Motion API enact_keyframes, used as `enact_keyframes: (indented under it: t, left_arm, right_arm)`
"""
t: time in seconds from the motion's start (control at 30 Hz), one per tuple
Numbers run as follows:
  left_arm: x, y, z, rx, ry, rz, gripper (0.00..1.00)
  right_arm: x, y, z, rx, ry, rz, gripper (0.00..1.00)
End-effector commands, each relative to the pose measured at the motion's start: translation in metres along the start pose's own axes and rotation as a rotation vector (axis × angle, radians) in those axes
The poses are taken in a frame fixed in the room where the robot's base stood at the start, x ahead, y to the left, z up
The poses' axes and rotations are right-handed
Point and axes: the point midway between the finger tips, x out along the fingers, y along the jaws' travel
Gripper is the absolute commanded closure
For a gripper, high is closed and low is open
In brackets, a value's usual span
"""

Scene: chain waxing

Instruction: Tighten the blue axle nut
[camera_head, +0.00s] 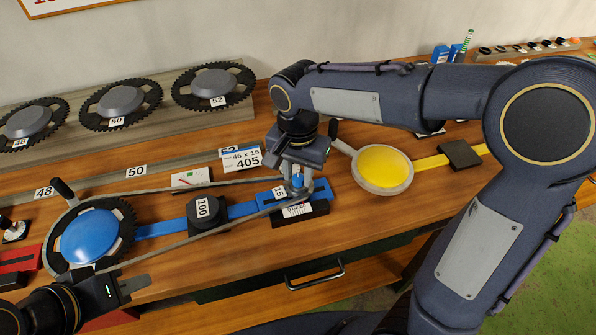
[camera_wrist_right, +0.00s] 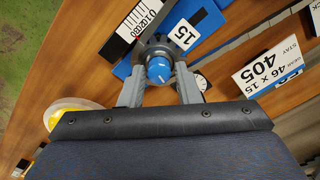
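The blue axle nut (camera_wrist_right: 158,69) sits on the small sprocket by the "15" tag, at the right end of the chain (camera_head: 205,232). It also shows in the head view (camera_head: 297,181), partly hidden by my right gripper. My right gripper (camera_wrist_right: 160,75) is over it, one finger on each side. The fingers look spread, with narrow gaps beside the nut; contact is hard to make out. My left gripper (camera_head: 138,284) is at the lower left, apart from the nut, near the big blue-hubbed chainring (camera_head: 92,236). Its finger opening is unclear.
A black "100" block (camera_head: 208,213) stands on the blue bar between the sprockets. A yellow disc (camera_head: 383,167) with a handle lies right of the nut. A "46 x 15 405" card (camera_head: 242,159) stands behind. Several chainrings rest on the back rack (camera_head: 150,125).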

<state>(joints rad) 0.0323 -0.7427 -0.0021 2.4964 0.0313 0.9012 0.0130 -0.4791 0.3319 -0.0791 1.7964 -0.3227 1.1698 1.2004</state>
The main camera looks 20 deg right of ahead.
Motion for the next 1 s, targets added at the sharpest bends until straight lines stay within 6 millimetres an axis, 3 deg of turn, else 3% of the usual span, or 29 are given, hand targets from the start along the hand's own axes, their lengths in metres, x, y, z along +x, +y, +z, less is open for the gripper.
enact_keyframes:
  t: [0.1, 0.43, 0.8, 1.0]
  left_arm:
    - [0.000, 0.000, 0.000, 0.000, 0.000, 0.000, 0.72]
    - [0.000, 0.000, 0.000, 0.000, 0.000, 0.000, 0.72]
    - [-0.001, 0.001, -0.001, 0.000, 0.000, 0.000, 0.72]
    - [-0.002, 0.001, -0.001, 0.000, 0.000, 0.000, 0.72]
  right_arm:
    - [0.000, 0.000, 0.000, -0.001, -0.001, 0.001, 0.56]
    - [-0.003, 0.000, 0.001, -0.001, -0.002, 0.002, 0.56]
    - [-0.061, -0.001, 0.000, -0.002, -0.001, -0.001, 0.56]
    - [-0.077, 0.000, 0.001, -0.001, -0.002, 0.001, 0.56]
